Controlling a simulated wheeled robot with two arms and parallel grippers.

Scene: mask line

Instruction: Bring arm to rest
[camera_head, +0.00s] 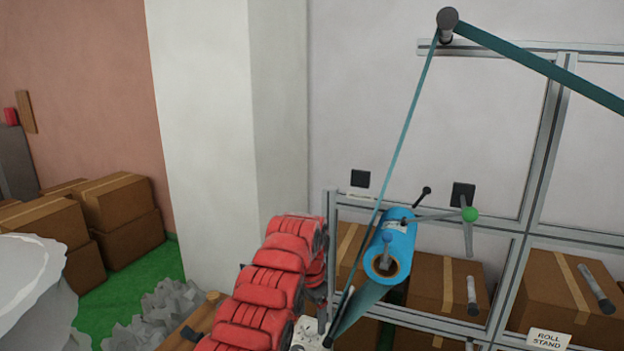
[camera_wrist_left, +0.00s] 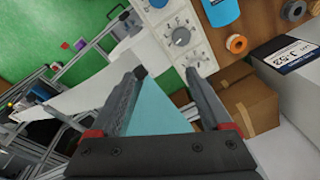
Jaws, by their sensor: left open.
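My left arm (camera_head: 265,285), in red padded covers, rises from the bottom middle of the head view. My left gripper (camera_wrist_left: 168,90) is open in the wrist view, its two dark fingers spread wide. A teal strip of material shows between and beyond the fingers; I see nothing clearly gripped, and cannot tell whether the strip touches them. In the head view the gripper (camera_head: 334,322) is small and partly hidden beside the arm, near the lower teal strip. My right gripper is in neither view.
A blue roll (camera_head: 391,245) sits on a metal frame (camera_head: 533,170), close right of my arm. A teal strip (camera_head: 405,135) runs up to a top roller (camera_head: 447,19). A knobbed control panel (camera_wrist_left: 180,37) lies beyond the fingers. Cardboard boxes (camera_head: 117,200) stand left.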

